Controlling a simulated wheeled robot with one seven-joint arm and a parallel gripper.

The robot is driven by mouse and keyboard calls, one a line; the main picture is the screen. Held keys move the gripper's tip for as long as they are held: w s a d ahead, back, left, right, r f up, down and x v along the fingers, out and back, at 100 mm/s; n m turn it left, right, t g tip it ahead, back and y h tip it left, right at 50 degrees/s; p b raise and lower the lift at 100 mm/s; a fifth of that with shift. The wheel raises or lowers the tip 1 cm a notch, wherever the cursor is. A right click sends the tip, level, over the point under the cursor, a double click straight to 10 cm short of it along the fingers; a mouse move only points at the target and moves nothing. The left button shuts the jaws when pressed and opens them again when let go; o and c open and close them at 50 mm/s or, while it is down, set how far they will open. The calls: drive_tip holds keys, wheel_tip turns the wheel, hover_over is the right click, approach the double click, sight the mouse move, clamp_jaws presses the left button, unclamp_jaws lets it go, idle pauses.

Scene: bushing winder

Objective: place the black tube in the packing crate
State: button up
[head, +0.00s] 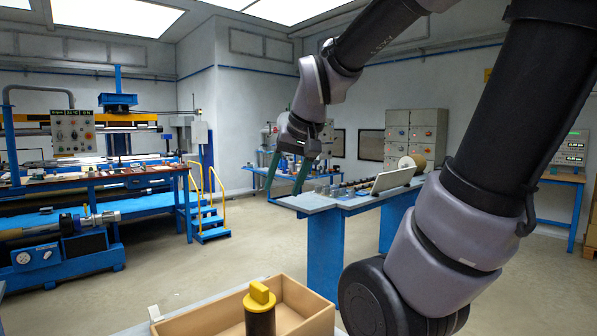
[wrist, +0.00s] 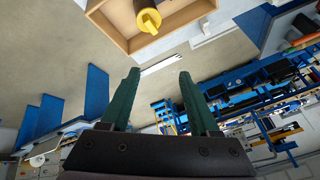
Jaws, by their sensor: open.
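A black tube (head: 260,320) with a yellow cap stands upright inside the tan packing crate (head: 305,297) at the bottom of the head view. Its lower part is cut off by the frame edge. In the wrist view the yellow cap (wrist: 149,20) shows within the crate (wrist: 192,17) at the top. My gripper (head: 283,191) is open with its two green fingers apart and nothing between them (wrist: 158,75). It is held up well away from the crate, apart from the tube.
A blue-legged workbench (head: 325,203) with a laptop-like panel and small items stands behind the crate. A blue winding machine (head: 70,225) is at the left, with yellow-railed steps (head: 209,222). The floor between them is clear.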

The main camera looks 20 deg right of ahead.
drive_tip(key=s+d+r+m+t, duration=0.1)
drive_tip(key=s+r, duration=0.2)
drive_tip(key=s, duration=0.2)
drive_tip(key=shift+s+t, duration=0.3)
idle(1.0)
